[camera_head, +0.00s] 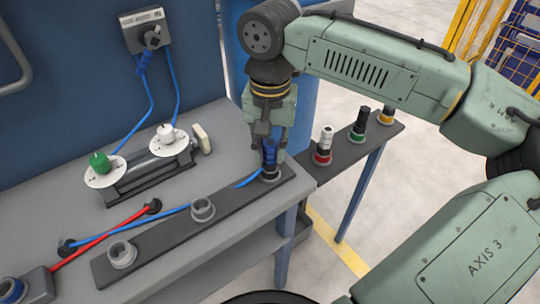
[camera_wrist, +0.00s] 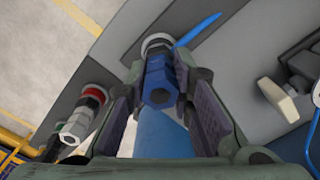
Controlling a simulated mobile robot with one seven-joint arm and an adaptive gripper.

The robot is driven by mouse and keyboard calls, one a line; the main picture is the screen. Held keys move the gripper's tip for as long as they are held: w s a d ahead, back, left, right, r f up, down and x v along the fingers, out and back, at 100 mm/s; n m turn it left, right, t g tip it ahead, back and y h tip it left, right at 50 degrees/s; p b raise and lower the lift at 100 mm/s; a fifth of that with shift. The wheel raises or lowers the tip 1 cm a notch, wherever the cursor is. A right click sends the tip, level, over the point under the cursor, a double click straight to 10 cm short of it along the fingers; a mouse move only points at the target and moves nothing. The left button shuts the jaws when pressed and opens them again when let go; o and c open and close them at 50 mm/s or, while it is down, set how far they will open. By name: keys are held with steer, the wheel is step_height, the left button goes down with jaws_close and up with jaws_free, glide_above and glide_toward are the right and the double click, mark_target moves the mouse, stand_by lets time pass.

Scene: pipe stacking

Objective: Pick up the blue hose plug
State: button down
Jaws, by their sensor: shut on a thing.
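The blue hose plug (camera_head: 269,152) stands upright at the right end of the dark strip on the grey bench. A blue hose (camera_head: 250,179) runs from its lower part to the left. My gripper (camera_head: 268,143) reaches down from above with its fingers on both sides of the plug. In the wrist view the blue plug (camera_wrist: 159,82) is between the two finger pads of my gripper (camera_wrist: 160,100), and its lower end is at a grey ring socket (camera_wrist: 157,42). The head view hides part of the plug behind the fingers.
Two empty ring sockets (camera_head: 203,208) (camera_head: 122,254) sit on the dark strip (camera_head: 165,235). A side shelf (camera_head: 340,160) holds red-, green- and yellow-based fittings close to the right. A stand with white discs (camera_head: 105,171) and a red hose (camera_head: 100,240) are to the left.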

mark_target(271, 145)
steer(key=shift+r, duration=0.15)
stand_by(0.3)
steer(key=shift+r, duration=0.6)
steer(key=shift+s+d+r+b, duration=0.15)
steer(key=shift+r+b, duration=0.15)
steer(key=shift+r, duration=0.2)
steer(key=shift+s+a+r+b, duration=0.15)
steer(key=shift+r+b, duration=0.1)
steer(key=shift+r, duration=0.25)
steer(key=s+d+b, duration=0.1)
steer(key=s+d, duration=0.1)
steer(key=s, duration=0.5)
steer(key=s+d+r+b, duration=0.1)
steer(key=s+d, duration=0.2)
steer(key=s, duration=0.4)
steer(key=shift+s+d+r, duration=0.2)
steer(key=shift+d+r, duration=0.05)
steer(key=shift+d, duration=0.05)
step_height(271, 145, up, 8)
steer(key=p, duration=0.7)
steer(key=shift+p, duration=0.4)
